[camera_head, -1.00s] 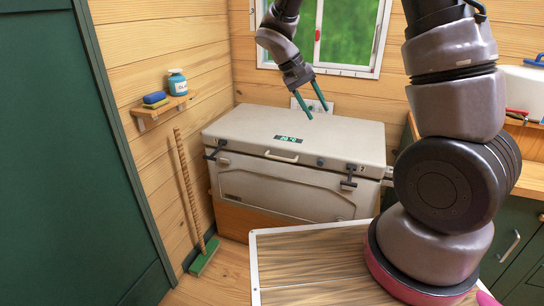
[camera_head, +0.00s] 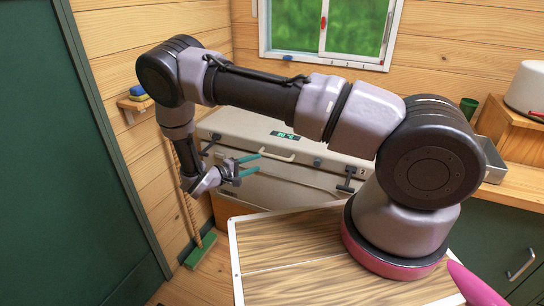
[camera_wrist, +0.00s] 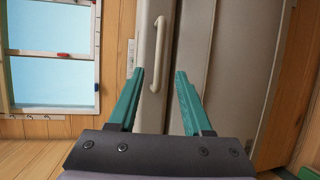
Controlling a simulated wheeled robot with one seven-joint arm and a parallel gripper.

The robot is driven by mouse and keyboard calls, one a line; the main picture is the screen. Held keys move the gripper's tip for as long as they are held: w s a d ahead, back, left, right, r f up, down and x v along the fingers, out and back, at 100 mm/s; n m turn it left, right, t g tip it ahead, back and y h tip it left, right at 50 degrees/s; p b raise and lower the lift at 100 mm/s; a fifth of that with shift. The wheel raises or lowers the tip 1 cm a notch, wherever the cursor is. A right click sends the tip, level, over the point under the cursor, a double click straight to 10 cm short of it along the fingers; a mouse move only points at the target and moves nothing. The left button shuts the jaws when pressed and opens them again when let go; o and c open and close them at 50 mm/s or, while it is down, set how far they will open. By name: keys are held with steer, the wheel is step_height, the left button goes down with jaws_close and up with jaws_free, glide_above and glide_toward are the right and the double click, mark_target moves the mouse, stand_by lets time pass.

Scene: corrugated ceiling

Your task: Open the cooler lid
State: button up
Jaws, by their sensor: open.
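The cooler is a large pale grey-beige chest. Its lid (camera_head: 235,125) is shut on the body (camera_head: 262,192), and my arm hides part of both. A pale lid handle (camera_head: 281,156) sits at the front edge, with dark latches to either side. My gripper (camera_head: 248,164) is open and empty in front of the cooler, its teal fingers pointing toward the handle from the left. In the wrist view the handle (camera_wrist: 156,50) lies ahead of my gripper (camera_wrist: 160,74), roughly in line with the gap between the fingertips. I see no contact with it.
A green door or panel (camera_head: 50,170) stands close on the left. A broom (camera_head: 201,250) leans in the corner, under a small shelf (camera_head: 132,104). A window (camera_head: 325,30) is behind the cooler. A green cabinet (camera_head: 500,225) with a wooden top is at right.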

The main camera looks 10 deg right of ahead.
mark_target(274, 157)
steer(key=x, duration=1)
steer(key=shift+w+d+f, duration=0.1)
steer(key=shift+w+d, duration=0.1)
jaws_close()
stand_by(1.1)
